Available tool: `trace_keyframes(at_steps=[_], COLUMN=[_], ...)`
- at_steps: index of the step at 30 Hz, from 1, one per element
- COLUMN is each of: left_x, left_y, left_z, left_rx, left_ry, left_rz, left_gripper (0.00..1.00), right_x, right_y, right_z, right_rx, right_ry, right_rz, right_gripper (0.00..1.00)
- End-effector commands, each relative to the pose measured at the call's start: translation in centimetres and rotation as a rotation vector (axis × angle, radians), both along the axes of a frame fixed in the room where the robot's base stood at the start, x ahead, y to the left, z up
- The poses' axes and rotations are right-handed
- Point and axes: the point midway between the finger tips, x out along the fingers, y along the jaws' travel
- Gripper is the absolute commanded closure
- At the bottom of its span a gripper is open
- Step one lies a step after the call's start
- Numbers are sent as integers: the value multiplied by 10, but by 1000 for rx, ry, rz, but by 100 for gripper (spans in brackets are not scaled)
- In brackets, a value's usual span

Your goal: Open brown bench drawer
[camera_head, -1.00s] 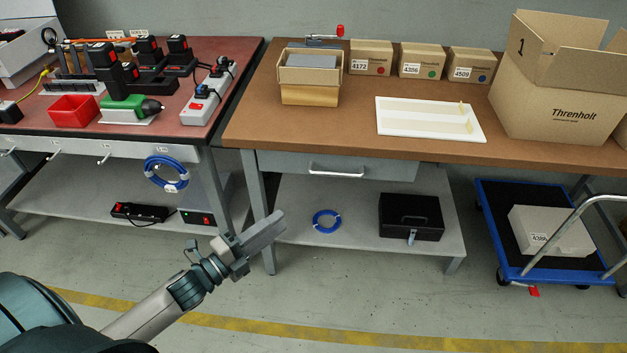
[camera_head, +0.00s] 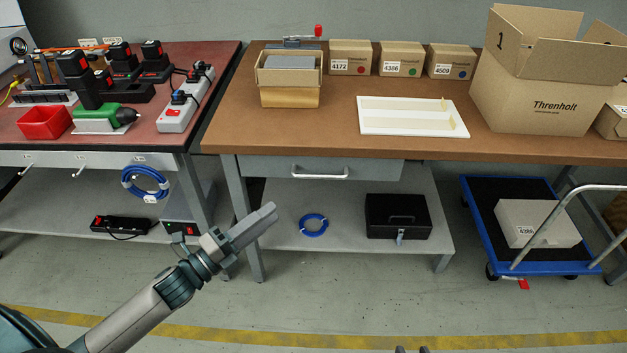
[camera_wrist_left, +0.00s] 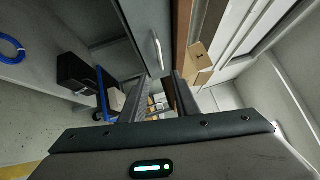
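The brown-topped bench (camera_head: 330,115) has a grey drawer (camera_head: 375,170) under its top, closed flush with the frame. Its silver bar handle (camera_head: 320,175) is at the drawer's middle. My left gripper (camera_head: 270,215) is below and left of the handle, apart from it, in front of the bench. In the left wrist view the drawer handle (camera_wrist_left: 157,50) is ahead of the two spread, empty fingers (camera_wrist_left: 160,95).
The bench's lower shelf holds a blue cable coil (camera_head: 313,225) and a black case (camera_head: 398,216). A blue cart (camera_head: 470,215) stands at the right. The red-topped bench (camera_head: 180,145) is at the left. Floor in front is clear.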

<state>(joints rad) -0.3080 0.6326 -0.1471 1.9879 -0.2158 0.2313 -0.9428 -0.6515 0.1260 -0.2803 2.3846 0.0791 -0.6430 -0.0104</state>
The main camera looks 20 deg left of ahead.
Motion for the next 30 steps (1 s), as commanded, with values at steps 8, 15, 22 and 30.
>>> trace_keyframes(at_steps=[8, 15, 22, 30], left_x=[35, 65, 95, 121], left_y=[-19, -36, -53, -68], left_z=[7, 11, 15, 19], left_rx=[-1, -1, -1, -1], left_ry=[-3, -2, -2, -2], left_rz=[0, 1, 1, 0], left_gripper=[72, 72, 72, 72], right_x=[1, 3, 5, 7], right_y=[0, 2, 3, 5], right_z=[1, 5, 7, 12], right_rx=[2, 7, 11, 20], right_ry=[-12, -33, -50, -76], right_rz=[1, -1, -1, -1], right_gripper=[69, 69, 69, 69])
